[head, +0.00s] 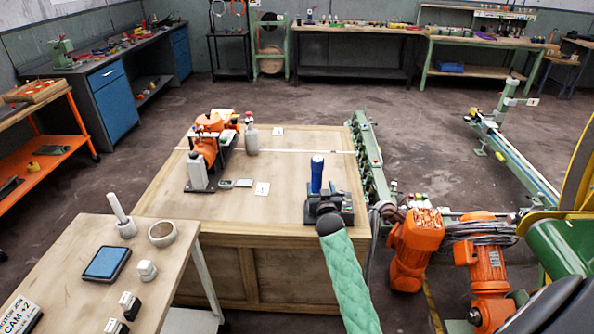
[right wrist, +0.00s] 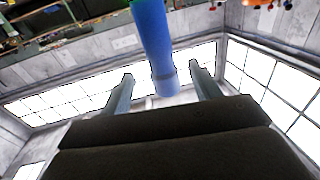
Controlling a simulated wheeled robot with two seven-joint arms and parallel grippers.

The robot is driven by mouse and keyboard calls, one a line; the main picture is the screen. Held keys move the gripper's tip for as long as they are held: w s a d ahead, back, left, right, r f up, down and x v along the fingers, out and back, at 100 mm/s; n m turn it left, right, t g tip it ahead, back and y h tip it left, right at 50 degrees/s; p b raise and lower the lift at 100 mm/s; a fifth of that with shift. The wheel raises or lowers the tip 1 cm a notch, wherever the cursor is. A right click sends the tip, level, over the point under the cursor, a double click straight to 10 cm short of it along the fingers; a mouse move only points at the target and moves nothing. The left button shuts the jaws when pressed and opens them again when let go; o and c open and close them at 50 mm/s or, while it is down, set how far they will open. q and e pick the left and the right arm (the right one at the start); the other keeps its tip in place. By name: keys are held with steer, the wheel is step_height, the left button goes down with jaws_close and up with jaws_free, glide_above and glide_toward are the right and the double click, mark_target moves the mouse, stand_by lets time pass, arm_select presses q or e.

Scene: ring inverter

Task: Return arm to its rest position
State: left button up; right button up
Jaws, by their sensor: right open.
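My right arm, in a green quilted sleeve, reaches up from the bottom of the head view. Its dark gripper (head: 330,207) is over the front right part of the wooden bench top. In the right wrist view the two fingers (right wrist: 160,72) stand apart, so the gripper is open. A blue cylinder (head: 317,173) stands upright at the gripper in the head view. In the right wrist view the blue cylinder (right wrist: 154,40) shows between the spread fingers, with a gap on each side; the jaws are not closed on it. My left gripper is not in view.
The wooden bench (head: 240,215) carries orange equipment (head: 205,148) and a grey bottle (head: 251,138). A small table at lower left holds a peg (head: 118,207), a ring (head: 162,233) and a blue-topped pad (head: 106,263). Orange machines (head: 416,240) stand right of the bench. The bench's middle is mostly clear.

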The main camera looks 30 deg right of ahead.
steer(key=s+a+f+n+g+y, duration=0.15)
steer(key=s+a+f, duration=0.4)
steer(key=f, duration=0.55)
steer(key=s+a+f+n+g+y, duration=0.1)
steer(key=s+a+f+g+y, duration=0.15)
steer(key=s+a+f, duration=0.65)
steer(key=s+a+f+n+g+y, duration=0.1)
steer(key=s+a+f+g, duration=0.15)
steer(key=f, duration=1.15)
steer(key=s+a+f+n+g, duration=0.1)
steer(key=s+a+f+g, duration=0.2)
steer(key=s+f, duration=0.3)
steer(key=s+a+f+n+g+y, duration=0.1)
steer(key=s+a+f, duration=0.5)
steer(key=s, duration=1)
steer(key=s+a+f+n+g+y, duration=0.1)
steer(key=s+a+f+g, duration=0.3)
steer(key=s, duration=0.6)
step_height(320, 180, down, 2)
steer(key=shift+s+a+f+g, duration=0.25)
steer(key=shift+s+a+g, duration=0.15)
steer(key=shift+a, duration=0.2)
